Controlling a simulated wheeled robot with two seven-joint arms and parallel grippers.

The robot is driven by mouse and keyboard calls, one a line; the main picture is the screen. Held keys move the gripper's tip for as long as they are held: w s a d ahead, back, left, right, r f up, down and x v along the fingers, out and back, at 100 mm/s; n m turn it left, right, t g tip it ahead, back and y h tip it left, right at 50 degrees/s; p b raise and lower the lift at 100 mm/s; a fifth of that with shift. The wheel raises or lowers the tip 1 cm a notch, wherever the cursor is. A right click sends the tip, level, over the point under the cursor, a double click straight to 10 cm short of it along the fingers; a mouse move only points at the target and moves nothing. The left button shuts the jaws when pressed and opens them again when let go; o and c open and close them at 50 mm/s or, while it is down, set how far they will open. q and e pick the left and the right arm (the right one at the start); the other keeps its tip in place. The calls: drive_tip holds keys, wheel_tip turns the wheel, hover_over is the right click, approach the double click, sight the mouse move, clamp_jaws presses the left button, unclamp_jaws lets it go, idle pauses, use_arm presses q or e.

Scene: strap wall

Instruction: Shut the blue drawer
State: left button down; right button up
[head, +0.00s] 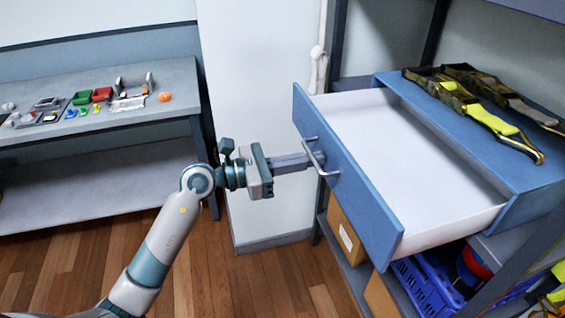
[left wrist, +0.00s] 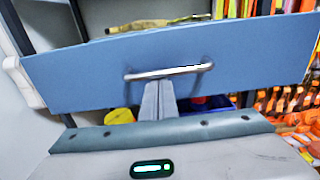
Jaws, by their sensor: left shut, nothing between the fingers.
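The blue drawer (head: 345,185) is pulled out of its blue housing (head: 530,175), and its white inside looks empty. Its front carries a metal bar handle (head: 320,160). My left gripper (head: 308,161) is shut and empty, with its fingertips at the handle. In the left wrist view the drawer front (left wrist: 90,75) fills the width, and the shut fingers (left wrist: 158,90) point at the handle (left wrist: 168,71). I cannot tell whether the fingertips touch the handle or the front. My right gripper is not in view.
Straps with yellow parts (head: 490,115) lie on top of the housing. Below the drawer are a cardboard box (head: 345,237) and a blue crate (head: 425,285) on a shelf. A grey workbench (head: 175,85) with small items stands at the left. The wooden floor (head: 260,285) is clear.

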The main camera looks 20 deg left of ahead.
use_arm(q)
approach(395, 154)
drive_tip(key=r, duration=0.2)
drive_tip(key=s+r, duration=0.1)
drive_tip(key=shift+a+r, duration=0.35)
drive_tip(key=x, duration=0.7)
drive_tip(key=shift+w+d+f, duration=0.1)
drive_tip(key=shift+w+d, duration=0.05)
drive_tip(key=shift+w, duration=0.1)
drive_tip(key=x, duration=0.4)
drive_tip(key=shift+r, duration=0.25)
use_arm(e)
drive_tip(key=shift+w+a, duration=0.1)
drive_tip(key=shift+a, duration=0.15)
use_arm(q)
drive_tip(key=shift+f+b, duration=0.1)
drive_tip(key=shift+b, duration=0.2)
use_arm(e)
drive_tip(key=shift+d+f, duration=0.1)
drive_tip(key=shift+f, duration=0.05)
